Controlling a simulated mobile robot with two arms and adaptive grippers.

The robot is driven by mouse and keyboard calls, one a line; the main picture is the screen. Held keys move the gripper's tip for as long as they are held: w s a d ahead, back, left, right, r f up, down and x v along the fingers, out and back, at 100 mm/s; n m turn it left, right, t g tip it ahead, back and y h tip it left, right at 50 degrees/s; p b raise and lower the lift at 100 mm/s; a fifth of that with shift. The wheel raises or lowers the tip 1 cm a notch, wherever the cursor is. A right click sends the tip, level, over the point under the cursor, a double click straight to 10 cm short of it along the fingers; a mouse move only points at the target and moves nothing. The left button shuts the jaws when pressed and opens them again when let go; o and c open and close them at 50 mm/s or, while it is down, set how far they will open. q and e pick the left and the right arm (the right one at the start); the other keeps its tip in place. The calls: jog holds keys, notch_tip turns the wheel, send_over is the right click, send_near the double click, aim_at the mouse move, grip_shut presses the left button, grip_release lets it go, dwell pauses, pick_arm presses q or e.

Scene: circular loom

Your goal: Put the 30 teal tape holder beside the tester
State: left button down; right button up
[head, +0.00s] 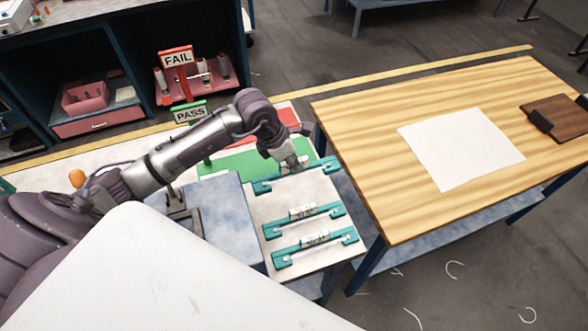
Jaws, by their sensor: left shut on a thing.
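Three teal tape holders are in the head view, at the pale square plate (293,235). My left gripper (293,164) is shut on the far teal holder (265,186), around its middle, at the plate's far edge. I cannot tell whether this holder touches the plate. The middle teal holder (280,230) and the near teal holder (285,260) lie on the plate, each with a small whitish piece at its centre. No number is readable on any holder. A blue-grey box (222,212) with a dark bracket stands left of the plate; I cannot tell whether it is the tester. My right gripper is not in view.
A green mat (240,160) with a PASS sign (190,113) and a red area with a FAIL sign (176,58) lie beyond. A wooden table (370,130) on the right holds a white sheet (460,148) and a brown board (562,118). A white surface fills the lower left.

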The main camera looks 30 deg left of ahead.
aim_at(294, 176)
pick_arm(q)
jog(key=f, duration=0.3)
jog(key=f+b, duration=0.1)
jog(key=f, duration=0.1)
jog(key=shift+s+f, duration=0.2)
jog(key=shift+f, duration=0.2)
jog(key=shift+w+f, duration=0.1)
jog(key=shift+f, duration=0.35)
jog(key=shift+f+b, duration=1.2)
jog(key=shift+f, duration=0.35)
jog(key=shift+f+b, duration=0.4)
jog(key=shift+f, duration=0.05)
